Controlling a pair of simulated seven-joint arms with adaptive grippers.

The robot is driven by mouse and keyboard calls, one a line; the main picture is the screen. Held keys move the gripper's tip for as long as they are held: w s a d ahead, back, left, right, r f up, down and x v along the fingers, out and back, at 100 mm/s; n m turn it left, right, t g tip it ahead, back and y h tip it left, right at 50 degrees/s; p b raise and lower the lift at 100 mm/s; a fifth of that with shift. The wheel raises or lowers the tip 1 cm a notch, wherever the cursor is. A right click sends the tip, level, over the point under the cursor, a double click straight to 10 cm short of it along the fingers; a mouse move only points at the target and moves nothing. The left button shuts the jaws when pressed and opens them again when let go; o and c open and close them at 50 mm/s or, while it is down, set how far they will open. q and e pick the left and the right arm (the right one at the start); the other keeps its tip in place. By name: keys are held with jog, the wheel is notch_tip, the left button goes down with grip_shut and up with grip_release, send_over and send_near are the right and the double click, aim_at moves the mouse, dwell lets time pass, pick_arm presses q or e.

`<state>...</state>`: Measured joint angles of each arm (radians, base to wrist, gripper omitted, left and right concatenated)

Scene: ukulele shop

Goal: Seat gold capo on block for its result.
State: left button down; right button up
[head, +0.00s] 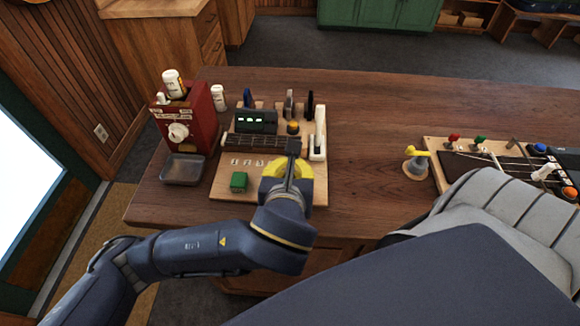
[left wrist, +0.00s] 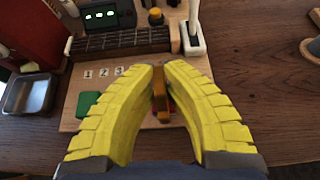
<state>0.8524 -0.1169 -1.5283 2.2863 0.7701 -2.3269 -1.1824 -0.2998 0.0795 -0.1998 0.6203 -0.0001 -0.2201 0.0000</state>
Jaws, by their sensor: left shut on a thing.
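My left gripper (head: 290,162), with yellow ridged fingers, is over the front right of a wooden board (head: 225,192). In the left wrist view its fingertips (left wrist: 160,70) are shut on the gold capo (left wrist: 159,82), a narrow golden-brown bar. Part of the capo is hidden between the fingers. The block with a dark stringed fretboard (head: 258,142) lies just beyond the gripper; it also shows in the left wrist view (left wrist: 120,40). The capo appears apart from it, on the near side. A display (head: 256,121) with green lights stands behind the block. My right gripper is out of view.
A green block (head: 239,182) sits near numbered labels. Blue (head: 248,97), grey (head: 289,101) and black (head: 310,104) upright pieces stand behind. A white lever (head: 319,135) stands right of the fretboard. A red box (head: 185,118) and metal tray (head: 183,168) are left. The table's middle is clear.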

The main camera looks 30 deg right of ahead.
pick_arm(q)
jog(key=shift+f, duration=0.5)
jog(key=c, duration=1.8)
grip_release()
